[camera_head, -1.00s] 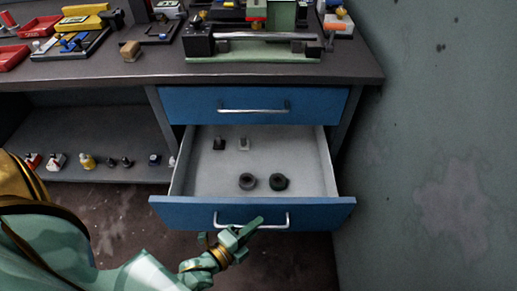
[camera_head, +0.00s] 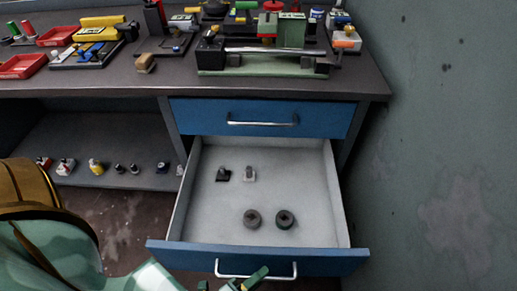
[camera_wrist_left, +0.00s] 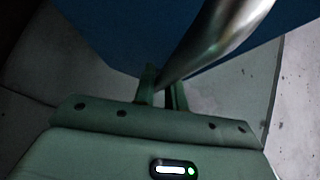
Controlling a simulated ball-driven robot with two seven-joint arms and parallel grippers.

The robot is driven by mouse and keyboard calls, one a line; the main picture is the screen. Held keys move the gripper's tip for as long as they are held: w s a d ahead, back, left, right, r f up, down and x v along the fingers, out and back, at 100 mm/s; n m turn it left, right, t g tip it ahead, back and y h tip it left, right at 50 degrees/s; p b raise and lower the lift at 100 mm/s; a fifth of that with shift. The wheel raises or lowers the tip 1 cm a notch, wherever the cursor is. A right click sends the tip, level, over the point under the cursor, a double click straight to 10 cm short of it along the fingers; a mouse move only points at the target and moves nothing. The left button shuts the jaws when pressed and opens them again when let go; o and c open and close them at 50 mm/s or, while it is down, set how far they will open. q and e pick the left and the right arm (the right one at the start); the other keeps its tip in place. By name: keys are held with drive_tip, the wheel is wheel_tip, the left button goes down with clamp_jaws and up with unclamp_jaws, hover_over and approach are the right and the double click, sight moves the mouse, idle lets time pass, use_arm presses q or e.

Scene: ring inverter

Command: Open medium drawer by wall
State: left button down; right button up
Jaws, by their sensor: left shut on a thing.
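The medium drawer by the wall has a blue front (camera_head: 330,262) and pale grey inner walls, and it stands pulled far out from the cabinet. Its silver bar handle (camera_head: 232,275) crosses the front. My left gripper (camera_head: 250,281) is at the handle's right part, low in the head view and partly cut off by the bottom edge. In the left wrist view the gripper (camera_wrist_left: 162,90) is shut on the handle (camera_wrist_left: 215,40), its fingers on either side of the bar. My right gripper is not in view.
Several small parts, including a dark round piece (camera_head: 285,219), lie in the drawer. A shut blue drawer (camera_head: 200,116) is above. The bench top (camera_head: 150,82) is crowded with tools. The wall (camera_head: 440,130) stands close on the right.

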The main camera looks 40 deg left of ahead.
use_arm(q)
drive_tip(key=c, duration=1.5)
unclamp_jaws()
drive_tip(key=shift+o, duration=0.2)
